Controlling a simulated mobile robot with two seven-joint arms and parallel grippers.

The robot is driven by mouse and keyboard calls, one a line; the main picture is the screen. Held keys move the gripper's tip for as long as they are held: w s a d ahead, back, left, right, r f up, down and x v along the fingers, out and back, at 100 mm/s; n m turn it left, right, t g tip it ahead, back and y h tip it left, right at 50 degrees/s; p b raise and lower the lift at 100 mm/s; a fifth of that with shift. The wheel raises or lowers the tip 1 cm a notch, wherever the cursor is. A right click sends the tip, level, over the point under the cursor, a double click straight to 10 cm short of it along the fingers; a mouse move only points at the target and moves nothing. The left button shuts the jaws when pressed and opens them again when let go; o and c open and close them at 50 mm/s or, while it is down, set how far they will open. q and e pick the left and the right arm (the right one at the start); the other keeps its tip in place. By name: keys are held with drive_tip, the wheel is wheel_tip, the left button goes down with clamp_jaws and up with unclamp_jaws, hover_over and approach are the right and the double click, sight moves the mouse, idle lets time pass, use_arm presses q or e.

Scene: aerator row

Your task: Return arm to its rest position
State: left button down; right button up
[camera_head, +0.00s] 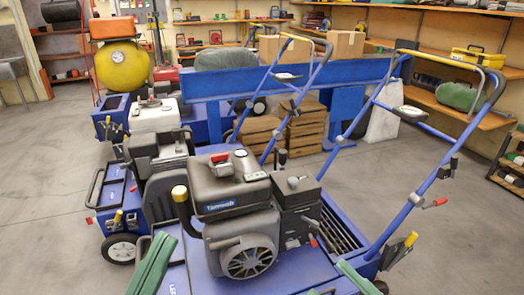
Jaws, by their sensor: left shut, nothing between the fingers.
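My left gripper (157,250) shows as a green shape at the bottom left of centre, in front of the nearest blue aerator. It is shut and empty. Its lower part is cut off by the frame edge. The nearest aerator (205,268) has a blue deck, a black and grey engine (235,205) and a blue handlebar (402,217). Whether the gripper touches the machine I cannot tell. A shorter green piece shows at the bottom right of centre.
More blue machines stand in a row behind, with a white engine part (155,115). A yellow round tank (122,66) is at the back left. A wooden crate stack (306,128) stands behind the handlebars. The grey floor (455,250) is clear at right.

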use_arm(q)
drive_tip(key=w+a+f+n+g+y+p, duration=0.25)
drive_tip(key=w+n+y+p, duration=0.55)
drive_tip(key=p, duration=0.9)
use_arm(e)
drive_tip(key=w+d+r+m+t+h, duration=0.1)
drive_tip(key=w+d+m+t+h, duration=0.35)
drive_tip(key=w+m+h, duration=0.65)
use_arm(q)
drive_tip(key=s+a+f+n+g+y+p, duration=0.2)
drive_tip(key=s+f+g+p, duration=0.6)
drive_tip(key=p, duration=1.1)
drive_tip(key=s+g+y, duration=0.2)
drive_tip(key=shift+s+a+f+y, duration=0.2)
drive_tip(key=shift+a+f+y, duration=0.05)
drive_tip(key=shift+y, duration=0.15)
use_arm(e)
drive_tip(key=s+d+f+m+g+h, duration=0.3)
drive_tip(key=s+f+m+g+h, duration=0.2)
drive_tip(key=s+f+g, duration=0.3)
drive_tip(key=s+g+h, duration=0.1)
drive_tip(key=s, duration=0.2)
drive_tip(key=shift+s+m, duration=0.15)
drive_tip(key=shift+m, duration=0.25)
drive_tip(key=shift+f, duration=0.1)
